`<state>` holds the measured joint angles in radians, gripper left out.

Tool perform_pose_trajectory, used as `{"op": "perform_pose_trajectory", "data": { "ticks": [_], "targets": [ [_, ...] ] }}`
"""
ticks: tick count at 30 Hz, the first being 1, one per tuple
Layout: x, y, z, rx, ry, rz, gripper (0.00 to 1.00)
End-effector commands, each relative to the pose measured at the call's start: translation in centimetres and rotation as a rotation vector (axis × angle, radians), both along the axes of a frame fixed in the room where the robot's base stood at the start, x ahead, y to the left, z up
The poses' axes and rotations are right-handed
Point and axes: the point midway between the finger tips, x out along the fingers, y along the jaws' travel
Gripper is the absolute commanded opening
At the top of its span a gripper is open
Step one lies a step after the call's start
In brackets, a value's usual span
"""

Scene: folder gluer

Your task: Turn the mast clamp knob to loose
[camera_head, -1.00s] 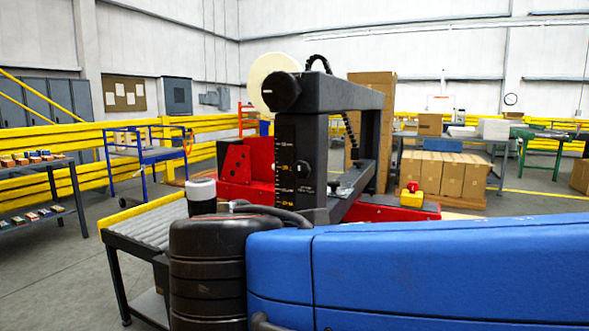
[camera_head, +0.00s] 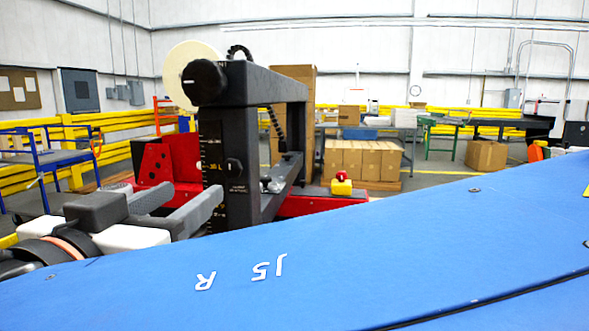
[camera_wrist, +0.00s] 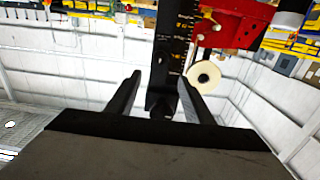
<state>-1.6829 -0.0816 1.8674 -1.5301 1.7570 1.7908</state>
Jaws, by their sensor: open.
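The black mast (camera_head: 214,135) of the machine stands upright with a printed scale on its face. A small dark knob (camera_head: 234,165) sits on the mast's side above a label too small to read. A larger round black knob (camera_head: 205,82) with a pale mark is at the mast top, by the tape roll. I cannot tell which is the mast clamp knob. My gripper (camera_head: 196,193) is open and empty, left of the mast's lower part; one fingertip overlaps its edge in the picture. In the wrist view the mast (camera_wrist: 172,45) appears between my open fingers (camera_wrist: 160,79).
A cream tape roll (camera_head: 186,66) is at the mast top and also shows in the wrist view (camera_wrist: 204,76). A red guard (camera_head: 165,165) stands behind my gripper. A yellow box with a red button (camera_head: 341,186) is right of the mast. Cartons (camera_head: 362,158) stand farther back.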

Motion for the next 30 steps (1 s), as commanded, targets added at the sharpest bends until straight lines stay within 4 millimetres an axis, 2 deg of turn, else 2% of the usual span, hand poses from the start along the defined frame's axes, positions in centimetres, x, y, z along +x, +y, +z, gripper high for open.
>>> {"op": "perform_pose_trajectory", "data": {
  "ticks": [3,21,30],
  "targets": [
    [1.9,-0.2,0.0,-0.001,0.000,-0.003,0.47],
    [10.5,-0.9,0.0,-0.001,0.000,-0.004,0.47],
    [13.2,-1.1,0.0,-0.001,0.001,-0.002,0.47]
  ]
}}
